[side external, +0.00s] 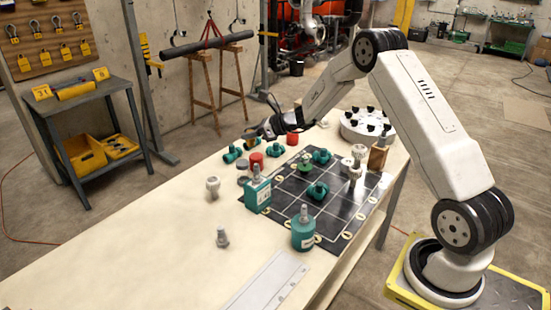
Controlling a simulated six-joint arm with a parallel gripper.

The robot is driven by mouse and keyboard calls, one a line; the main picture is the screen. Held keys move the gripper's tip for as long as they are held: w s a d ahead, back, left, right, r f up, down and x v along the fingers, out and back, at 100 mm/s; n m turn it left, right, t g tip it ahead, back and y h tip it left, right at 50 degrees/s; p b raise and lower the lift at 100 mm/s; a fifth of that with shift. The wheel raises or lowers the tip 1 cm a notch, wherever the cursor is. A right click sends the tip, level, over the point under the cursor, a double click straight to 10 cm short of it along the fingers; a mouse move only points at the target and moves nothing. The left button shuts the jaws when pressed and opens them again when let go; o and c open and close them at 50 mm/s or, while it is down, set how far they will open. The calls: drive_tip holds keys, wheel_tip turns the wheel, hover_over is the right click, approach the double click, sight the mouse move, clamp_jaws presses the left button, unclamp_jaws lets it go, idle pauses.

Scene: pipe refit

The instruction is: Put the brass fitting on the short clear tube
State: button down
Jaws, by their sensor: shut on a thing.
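My gripper (260,131) is over the far left edge of the bench, its jaws shut on a small yellowish piece that looks like the brass fitting (248,132). It is held above the far teal fittings, and its shape is too small to make out. I cannot pick out the short clear tube for sure. Pale upright stubs stand on a teal block (257,196), a teal round holder (303,236) and a brown block (378,158).
A dark gridded mat (335,210) carries teal fittings (317,191) and pale fittings (355,170). Red caps (274,150) and teal fittings (232,154) lie near the far edge. A white round carousel (367,127) stands behind.

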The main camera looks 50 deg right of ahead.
drive_tip(key=shift+w+d+f, duration=0.2)
drive_tip(key=shift+w+f, duration=0.65)
drive_tip(key=shift+f, duration=0.1)
drive_tip(key=shift+w+d+f, duration=0.15)
drive_tip(key=shift+w+f, duration=0.75)
drive_tip(key=shift+f, duration=0.05)
drive_tip(key=shift+w+d+f, duration=0.2)
drive_tip(key=shift+w+f, duration=0.65)
drive_tip(key=shift+f, duration=0.1)
drive_tip(key=shift+w+f, duration=0.2)
drive_tip(key=shift+f, duration=1.6)
drive_tip(key=shift+f, duration=0.15)
drive_tip(key=shift+c, duration=1.9)
unclamp_jaws()
